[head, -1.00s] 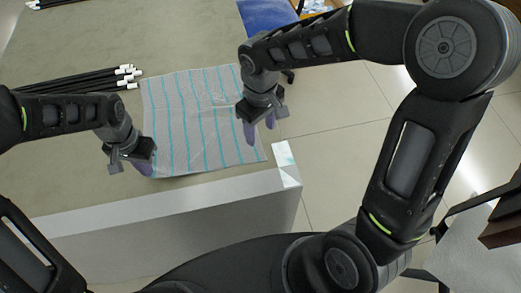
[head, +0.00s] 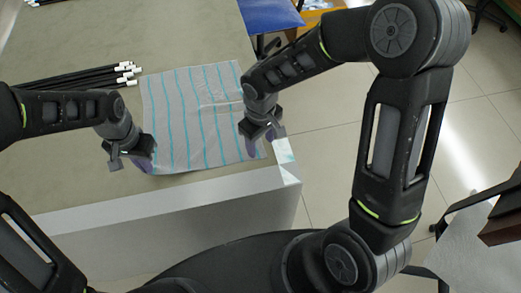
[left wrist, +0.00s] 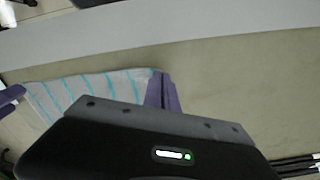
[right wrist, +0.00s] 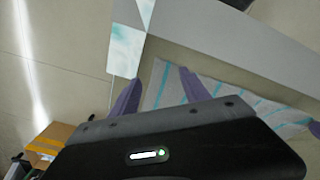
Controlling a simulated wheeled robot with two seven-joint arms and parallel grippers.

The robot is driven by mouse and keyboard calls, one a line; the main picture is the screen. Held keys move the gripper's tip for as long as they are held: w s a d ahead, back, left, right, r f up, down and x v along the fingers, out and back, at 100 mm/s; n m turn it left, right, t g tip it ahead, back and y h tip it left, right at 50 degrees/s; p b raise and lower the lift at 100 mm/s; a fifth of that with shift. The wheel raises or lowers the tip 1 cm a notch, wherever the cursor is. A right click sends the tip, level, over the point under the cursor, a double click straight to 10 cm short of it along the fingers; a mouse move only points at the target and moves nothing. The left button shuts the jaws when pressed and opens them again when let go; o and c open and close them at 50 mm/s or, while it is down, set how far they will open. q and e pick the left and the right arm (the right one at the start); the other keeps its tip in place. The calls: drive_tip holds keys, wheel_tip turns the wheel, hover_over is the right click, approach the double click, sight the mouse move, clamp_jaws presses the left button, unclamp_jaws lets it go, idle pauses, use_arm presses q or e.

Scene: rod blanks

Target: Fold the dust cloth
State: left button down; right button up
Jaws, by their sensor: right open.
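The dust cloth (head: 195,115), pale grey with teal stripes, lies spread on the table near its front right corner. It also shows in the left wrist view (left wrist: 85,88) and the right wrist view (right wrist: 165,90). My left gripper (head: 147,163) is at the cloth's near left corner. In the left wrist view its purple fingers (left wrist: 163,92) are together on that corner. My right gripper (head: 256,142) is open at the cloth's near right part. In the right wrist view its fingers (right wrist: 158,88) are apart, with the cloth's corner between them in the picture.
Several black rods (head: 95,80) with white ends lie on the table (head: 60,185), left of the cloth. A white-and-teal patch (head: 285,152) marks the table's front right corner.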

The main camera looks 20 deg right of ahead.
drive_tip(key=shift+f, duration=1.05)
drive_tip(key=shift+s+d, duration=0.1)
clamp_jaws()
idle(0.6)
drive_tip(key=shift+r, duration=2.5)
